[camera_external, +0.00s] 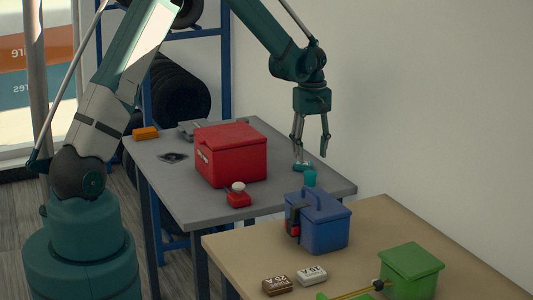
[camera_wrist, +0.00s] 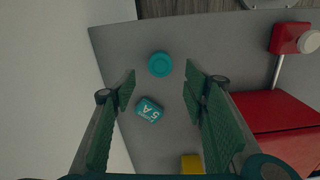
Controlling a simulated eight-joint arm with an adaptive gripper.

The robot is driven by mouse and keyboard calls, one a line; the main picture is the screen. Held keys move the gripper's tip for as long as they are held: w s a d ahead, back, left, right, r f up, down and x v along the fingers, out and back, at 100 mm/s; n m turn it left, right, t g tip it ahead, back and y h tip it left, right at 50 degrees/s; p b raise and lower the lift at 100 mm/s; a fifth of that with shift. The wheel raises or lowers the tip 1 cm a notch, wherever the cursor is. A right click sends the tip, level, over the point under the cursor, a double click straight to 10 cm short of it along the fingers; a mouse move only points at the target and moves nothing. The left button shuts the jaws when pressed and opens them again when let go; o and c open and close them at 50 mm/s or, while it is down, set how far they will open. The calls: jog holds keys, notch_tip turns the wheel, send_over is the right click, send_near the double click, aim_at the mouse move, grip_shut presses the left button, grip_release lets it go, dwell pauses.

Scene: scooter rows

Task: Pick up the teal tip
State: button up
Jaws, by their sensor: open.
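The teal tip (camera_external: 310,178) looks like a small upright cylinder near the front of the grey table, partly hidden by the blue box's handle. In the wrist view the teal tip (camera_wrist: 160,64) shows from above as a round disc. A teal block marked 5 A (camera_wrist: 150,110) lies beside it, apart from it; this block also shows in the external view (camera_external: 302,166). My gripper (camera_external: 311,151) hangs above the grey table, pointing down, with its fingers apart and nothing between them. In the wrist view the disc lies just beyond the fingertips (camera_wrist: 160,78).
A red box (camera_external: 231,155) and a red piece with a white knob (camera_external: 238,196) stand left on the grey table (camera_external: 185,201). A yellow object (camera_wrist: 192,163) lies near the block. A blue box (camera_external: 318,226) stands in front on the tan table. A wall is close on the right.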

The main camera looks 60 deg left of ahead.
aim_at(307, 170)
dwell(0.3)
jog(key=shift+f, duration=1.25)
jog(key=shift+f, duration=0.1)
jog(key=shift+d+f+b, duration=0.1)
jog(key=shift+f+b, duration=0.3)
jog(key=shift+f, duration=2.15)
jog(key=c, duration=1)
